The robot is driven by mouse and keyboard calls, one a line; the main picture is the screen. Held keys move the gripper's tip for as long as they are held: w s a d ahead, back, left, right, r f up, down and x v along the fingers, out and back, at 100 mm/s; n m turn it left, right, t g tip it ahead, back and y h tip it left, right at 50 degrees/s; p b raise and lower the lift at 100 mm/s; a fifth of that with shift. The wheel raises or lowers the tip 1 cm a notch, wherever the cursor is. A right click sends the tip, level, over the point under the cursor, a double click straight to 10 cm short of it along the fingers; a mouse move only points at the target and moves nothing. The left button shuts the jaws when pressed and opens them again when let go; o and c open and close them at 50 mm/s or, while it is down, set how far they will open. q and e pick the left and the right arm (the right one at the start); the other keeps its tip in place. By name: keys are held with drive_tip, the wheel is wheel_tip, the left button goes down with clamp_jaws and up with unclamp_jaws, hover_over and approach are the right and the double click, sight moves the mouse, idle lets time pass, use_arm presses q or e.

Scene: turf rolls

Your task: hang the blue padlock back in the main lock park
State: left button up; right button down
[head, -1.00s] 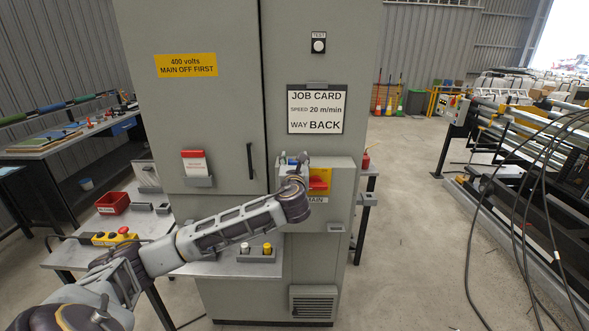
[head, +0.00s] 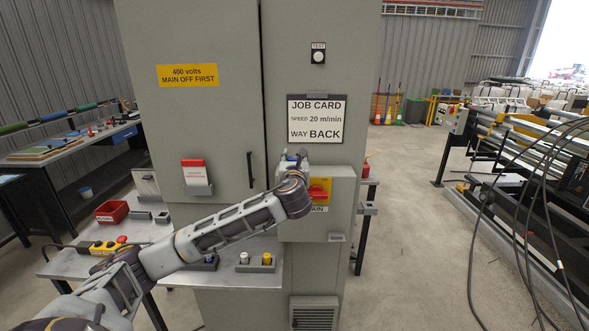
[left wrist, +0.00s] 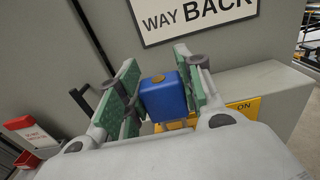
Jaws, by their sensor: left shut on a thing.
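The blue padlock (left wrist: 165,98) sits between the green pads of my left gripper (left wrist: 157,90), which is shut on it. In the head view the left gripper (head: 294,158) is above the top left of the grey main switch box (head: 344,205), below the job card. The padlock is small and mostly hidden there. The box carries a red handle (head: 318,191) on a yellow plate, partly covered by my wrist. A small grey bracket (head: 337,238) sits under the box; I cannot tell whether it is the main lock park. My right gripper is not in view.
The tall grey cabinet (head: 225,110) stands close in front. A bench (head: 225,268) with a holder of white and yellow knobs (head: 255,262) lies below my forearm. A red bin (head: 112,211) is at left. Floor is clear at right before the cables and roller machine.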

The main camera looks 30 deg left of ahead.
use_arm(q)
drive_tip(key=shift+r, duration=3.05)
drive_tip(key=shift+d+f, duration=0.1)
